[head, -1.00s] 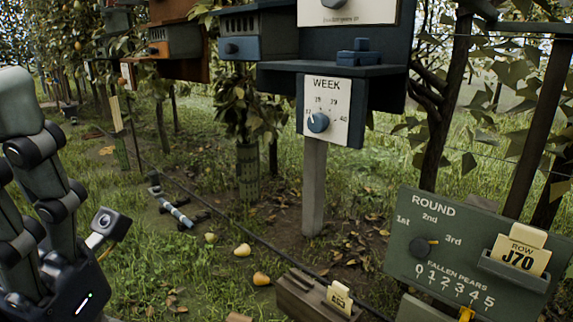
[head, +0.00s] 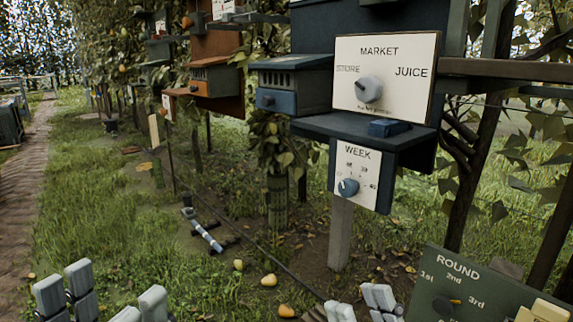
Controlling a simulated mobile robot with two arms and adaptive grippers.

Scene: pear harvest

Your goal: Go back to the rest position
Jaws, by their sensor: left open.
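My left gripper (head: 102,299) shows at the bottom left of the head view. Its grey finger parts stand apart with grass visible between them, so it is open and empty. My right gripper (head: 359,306) shows at the bottom, right of the middle, just left of the green ROUND board (head: 478,292). Only its grey finger tops are in the picture, and whether it is open or shut is not clear. Neither gripper appears to touch the boards.
The MARKET panel (head: 415,95) and WEEK panel (head: 354,172) are on a blue post stand. Several fallen pears (head: 269,280) lie on the grass beside a dark hose. A striped tool (head: 206,236) lies further back. A brick path (head: 28,190) runs along the left; grass there is open.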

